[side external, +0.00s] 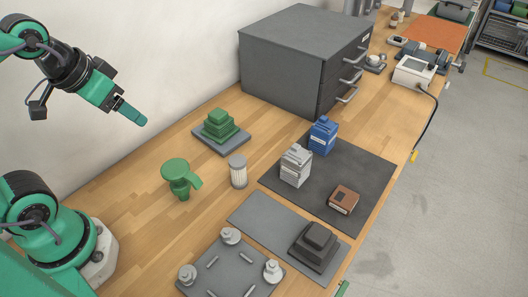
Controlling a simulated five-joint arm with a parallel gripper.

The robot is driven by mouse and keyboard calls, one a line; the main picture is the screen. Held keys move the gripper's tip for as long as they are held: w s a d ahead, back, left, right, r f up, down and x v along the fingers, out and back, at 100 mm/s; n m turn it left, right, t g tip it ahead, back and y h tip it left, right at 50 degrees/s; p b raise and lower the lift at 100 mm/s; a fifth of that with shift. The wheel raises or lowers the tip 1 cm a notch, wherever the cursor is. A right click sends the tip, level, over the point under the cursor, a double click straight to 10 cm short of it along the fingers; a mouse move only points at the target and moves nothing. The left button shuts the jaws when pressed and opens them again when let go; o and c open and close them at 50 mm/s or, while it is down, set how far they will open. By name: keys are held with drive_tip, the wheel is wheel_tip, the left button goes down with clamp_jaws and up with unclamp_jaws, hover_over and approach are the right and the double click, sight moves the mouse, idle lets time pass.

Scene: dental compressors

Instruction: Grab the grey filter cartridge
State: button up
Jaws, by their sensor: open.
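A light grey, ribbed upright cylinder, which looks like the grey filter cartridge (238,173), stands on bare wood in the middle of the bench. My gripper (130,113) is high at the upper left, well apart from the cartridge and to its left. It is open, with nothing seen between its fingers. The fingers overlap in this view, so the gap between them is hard to make out.
A green knob-topped part (176,172) stands just left of the cartridge. A green stepped block (220,126) sits behind. A grey container (296,166), blue container (323,134) and brown box (343,200) are on a dark mat (372,169). A grey drawer cabinet (280,70) stands behind.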

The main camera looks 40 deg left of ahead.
drive_tip(key=shift+w, duration=0.1)
drive_tip(key=shift+c, duration=0.2)
drive_tip(key=m+g, duration=0.1)
drive_tip(key=g, duration=0.4)
hover_over(238, 171)
drive_tip(key=w+a, duration=0.1)
drive_tip(key=a, duration=0.1)
wheel_tip(238, 171, down, 14)
drive_tip(key=shift+w+f, duration=0.15)
drive_tip(key=shift+f, duration=0.1)
drive_tip(key=shift+w+d+f+g, duration=0.15)
drive_tip(key=shift+d+f+g, duration=0.15)
drive_tip(key=shift+f, duration=4.1)
drive_tip(key=shift+c, duration=0.2)
drive_tip(key=c, duration=1.1)
